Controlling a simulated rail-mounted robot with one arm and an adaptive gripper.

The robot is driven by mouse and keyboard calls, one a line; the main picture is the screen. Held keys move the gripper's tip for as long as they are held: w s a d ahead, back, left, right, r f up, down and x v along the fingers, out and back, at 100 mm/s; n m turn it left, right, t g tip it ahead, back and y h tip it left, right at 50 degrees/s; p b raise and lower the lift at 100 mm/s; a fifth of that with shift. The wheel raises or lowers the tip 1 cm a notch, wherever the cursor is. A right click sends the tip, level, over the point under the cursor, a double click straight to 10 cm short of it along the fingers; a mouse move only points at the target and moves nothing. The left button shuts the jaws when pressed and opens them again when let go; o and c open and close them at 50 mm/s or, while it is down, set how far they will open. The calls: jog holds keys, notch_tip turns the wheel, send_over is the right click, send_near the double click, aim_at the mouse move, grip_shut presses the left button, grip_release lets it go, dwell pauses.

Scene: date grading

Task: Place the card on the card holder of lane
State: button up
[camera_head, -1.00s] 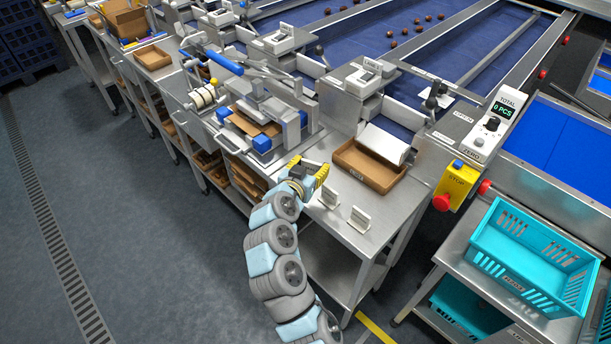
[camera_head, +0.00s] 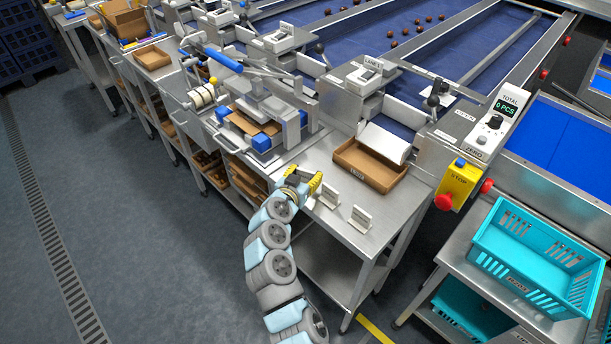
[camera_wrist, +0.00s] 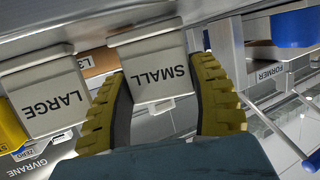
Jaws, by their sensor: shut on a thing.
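My gripper (camera_head: 304,183) is at the front edge of the steel table, beside the left of two small pale cards. In the wrist view its yellow fingers (camera_wrist: 170,100) are shut on a card marked SMALL (camera_wrist: 155,70), one finger at each side. The same card (camera_head: 328,196) shows in the head view, upright near the table top. A second card, marked LARGE (camera_wrist: 45,90), stands apart to its right in the head view (camera_head: 360,218). A white holder (camera_head: 368,75) sits on a grey box by a small lane label, at the end of a lane.
An open brown box (camera_head: 368,178) lies behind the cards. A press with blue blocks (camera_head: 262,142) stands to the left. A yellow stop box with a red button (camera_head: 455,185) and a turquoise crate (camera_head: 530,297) are at right. Table top around the cards is clear.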

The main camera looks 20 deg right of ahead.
jog(key=shift+w, duration=0.1)
jog(key=shift+f, duration=0.25)
jog(key=o, duration=0.6)
jog(key=shift+o, duration=0.2)
jog(key=shift+r, duration=0.15)
jog(key=shift+r, duration=0.15)
jog(key=p+v, duration=0.1)
jog(key=v, duration=1.1)
